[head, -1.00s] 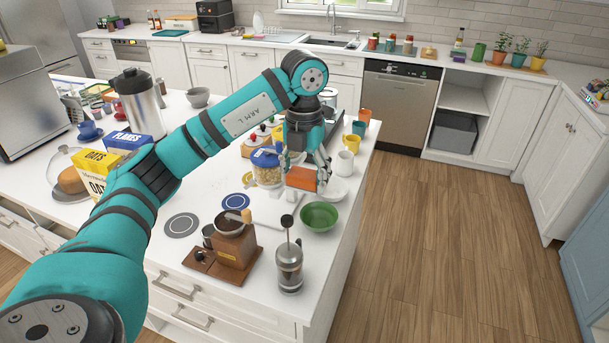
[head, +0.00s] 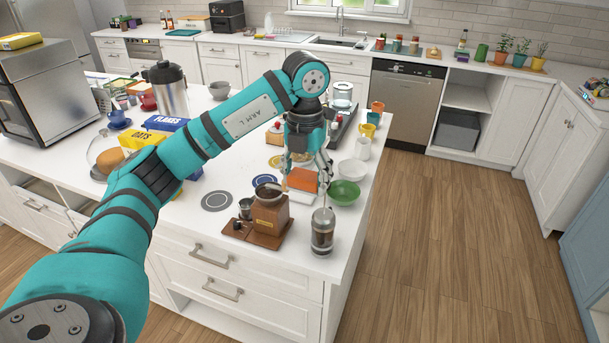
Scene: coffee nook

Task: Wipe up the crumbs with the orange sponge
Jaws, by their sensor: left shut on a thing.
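The orange sponge (head: 302,180) is in the fingers of my left gripper (head: 308,168), which point down at the island counter (head: 205,178). The gripper is shut on the sponge. The sponge shows just behind the coffee grinder (head: 268,215) and left of the green bowl (head: 344,193). I cannot tell whether it touches the counter or hangs above it. I cannot make out any crumbs; my left arm hides part of the counter. My right gripper is not in view.
A French press (head: 322,232) stands near the front right counter edge. A white bowl (head: 353,172), white mug (head: 363,148) and yellow mug (head: 367,131) line the right side. A dark grey disc (head: 217,201) lies left of the grinder. Floor at right is clear.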

